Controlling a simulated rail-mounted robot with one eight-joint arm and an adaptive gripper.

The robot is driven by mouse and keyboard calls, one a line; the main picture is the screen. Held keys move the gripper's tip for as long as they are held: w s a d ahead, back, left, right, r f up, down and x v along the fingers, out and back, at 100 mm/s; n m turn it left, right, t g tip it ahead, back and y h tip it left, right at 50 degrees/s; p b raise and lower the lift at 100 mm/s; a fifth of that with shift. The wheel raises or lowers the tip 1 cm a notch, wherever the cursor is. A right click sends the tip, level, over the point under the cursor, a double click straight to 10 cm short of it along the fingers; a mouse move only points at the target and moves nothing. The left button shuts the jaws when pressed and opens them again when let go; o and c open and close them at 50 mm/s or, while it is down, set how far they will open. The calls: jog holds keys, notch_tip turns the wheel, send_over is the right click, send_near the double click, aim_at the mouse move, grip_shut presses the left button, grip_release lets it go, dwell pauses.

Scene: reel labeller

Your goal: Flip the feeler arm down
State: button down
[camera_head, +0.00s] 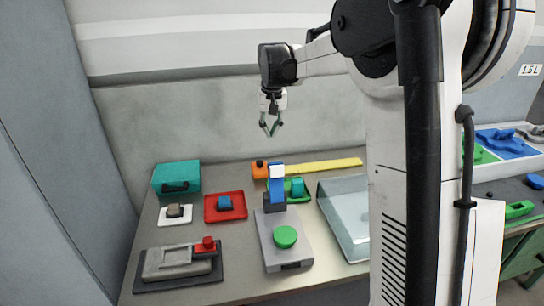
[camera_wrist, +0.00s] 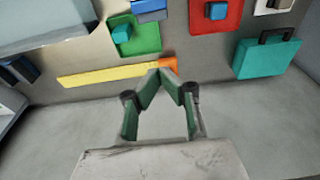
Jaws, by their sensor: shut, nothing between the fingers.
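A grey machine (camera_head: 295,240) with a round green disc (camera_head: 285,237) on its front part stands mid-table in the head view. A blue arm (camera_head: 277,188) with a pale top stands upright at its rear; it looks like the feeler arm. In the wrist view a blue piece at the top edge (camera_wrist: 150,10), partly cut off, seems to be this arm. My gripper (camera_head: 270,131) hangs pointing down in the air, above and behind the machine, apart from it. Its fingertips (camera_wrist: 162,74) meet in the wrist view, with nothing between them.
A yellow strip (camera_head: 325,166) with an orange block (camera_head: 260,169) lies behind the machine. A red tray (camera_head: 238,208), a teal case (camera_head: 177,177) and a dark-based device (camera_head: 178,263) are left. A clear tray (camera_head: 345,215) is right. A wall rises behind the table.

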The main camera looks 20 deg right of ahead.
notch_tip(320, 180, down, 9)
jog(key=s+p, duration=0.2)
jog(key=shift+s+a, duration=0.15)
jog(key=shift+a, duration=0.1)
dwell(0.6)
jog(key=shift+s+a, duration=0.1)
